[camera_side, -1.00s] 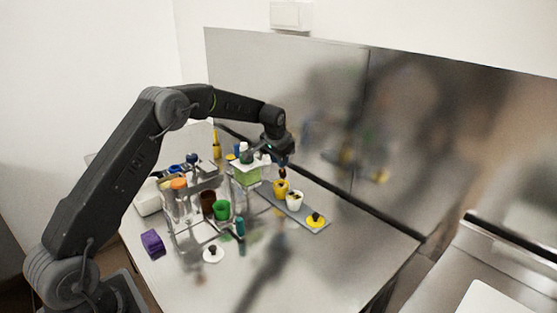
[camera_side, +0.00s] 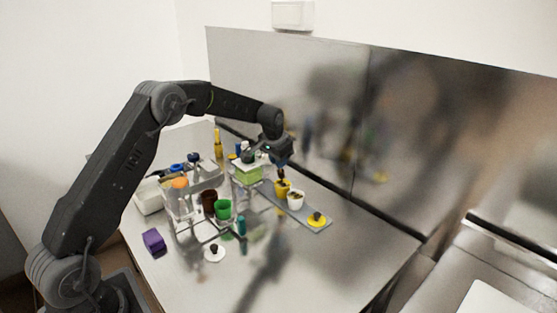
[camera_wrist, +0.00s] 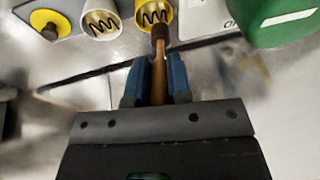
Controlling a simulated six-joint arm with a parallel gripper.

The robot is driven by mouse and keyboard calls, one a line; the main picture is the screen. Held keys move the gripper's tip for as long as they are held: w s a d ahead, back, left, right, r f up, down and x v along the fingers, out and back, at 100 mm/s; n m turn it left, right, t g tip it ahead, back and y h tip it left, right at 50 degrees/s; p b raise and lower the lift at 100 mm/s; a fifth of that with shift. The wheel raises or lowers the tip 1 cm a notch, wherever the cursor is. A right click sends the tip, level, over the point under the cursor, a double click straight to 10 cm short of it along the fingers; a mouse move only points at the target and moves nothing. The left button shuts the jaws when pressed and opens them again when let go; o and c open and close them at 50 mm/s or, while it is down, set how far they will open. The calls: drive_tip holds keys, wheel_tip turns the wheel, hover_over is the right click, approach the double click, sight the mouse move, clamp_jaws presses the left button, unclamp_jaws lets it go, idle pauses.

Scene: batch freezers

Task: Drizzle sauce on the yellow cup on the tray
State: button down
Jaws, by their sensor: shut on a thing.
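The yellow cup (camera_side: 283,187) stands on the grey tray (camera_side: 312,222) against the back of the table, and it also shows at the top of the wrist view (camera_wrist: 150,17). A dark zigzag of sauce shows inside it. My gripper (camera_wrist: 156,82) has blue fingers shut on a brown stick-like tool (camera_wrist: 159,70), whose dark tip lies at the yellow cup's rim in the wrist view. In the side view my gripper (camera_side: 282,166) is just above the yellow cup. A white cup (camera_side: 296,200) beside it also has a dark zigzag inside.
A yellow disc with a dark knob (camera_side: 317,219) sits at the tray's right end. Left of the tray are a green-filled container (camera_side: 247,174), a green cup (camera_side: 224,209), a brown cup (camera_side: 209,198) and a purple block (camera_side: 153,240). The table's front right is clear.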

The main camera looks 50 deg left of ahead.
drive_tip(key=shift+w, duration=0.4)
drive_tip(key=shift+w, duration=0.35)
drive_tip(key=shift+r, duration=3.5)
